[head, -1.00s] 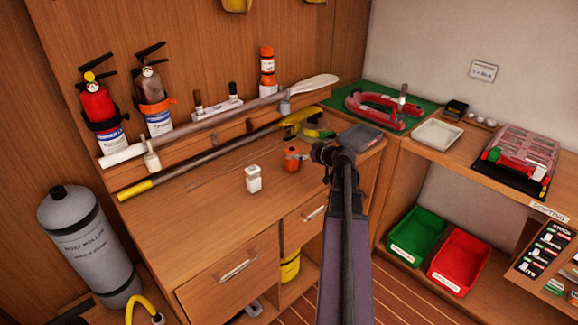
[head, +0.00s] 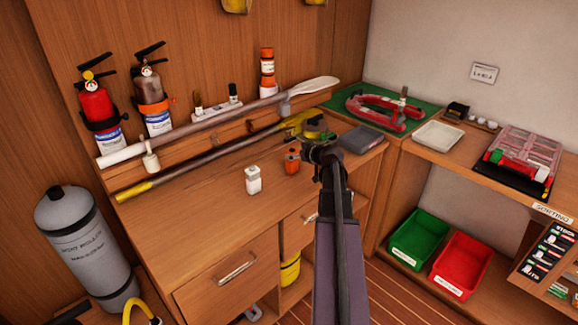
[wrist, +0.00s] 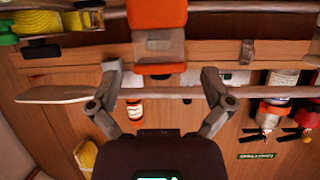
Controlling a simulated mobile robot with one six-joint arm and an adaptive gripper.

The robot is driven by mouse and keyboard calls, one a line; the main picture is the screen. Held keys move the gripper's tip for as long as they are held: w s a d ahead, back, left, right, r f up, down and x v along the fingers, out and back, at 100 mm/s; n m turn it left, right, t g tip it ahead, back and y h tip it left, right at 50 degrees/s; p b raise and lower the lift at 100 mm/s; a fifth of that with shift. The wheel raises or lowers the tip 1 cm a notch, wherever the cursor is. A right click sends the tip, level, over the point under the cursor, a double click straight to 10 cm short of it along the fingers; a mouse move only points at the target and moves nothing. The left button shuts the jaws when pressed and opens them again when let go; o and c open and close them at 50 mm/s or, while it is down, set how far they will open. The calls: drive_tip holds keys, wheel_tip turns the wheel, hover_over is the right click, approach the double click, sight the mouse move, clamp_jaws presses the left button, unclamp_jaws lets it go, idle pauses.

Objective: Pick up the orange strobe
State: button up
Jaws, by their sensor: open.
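The orange strobe (head: 292,161) stands on the wooden counter, just left of my gripper (head: 312,153) in the head view. In the wrist view the strobe (wrist: 157,14) is large at the top centre, an orange block with a grey band and a smaller orange part below. In that view my gripper (wrist: 161,70) is open, one finger on each side of the strobe's lower part, with gaps on both sides. I cannot tell whether the strobe is fully between the fingers in depth. My arm hides part of the counter around it.
A white strobe-like block (head: 254,180) stands left on the counter. A yellow-ended pole (head: 215,152) and a paddle (head: 225,118) lie behind. A dark grey case (head: 361,138) is close on the right. The counter's front left is clear.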

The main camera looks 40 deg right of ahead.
drive_tip(key=shift+b+x, duration=0.3)
drive_tip(key=shift+x, duration=0.85)
drive_tip(key=c, duration=1.2)
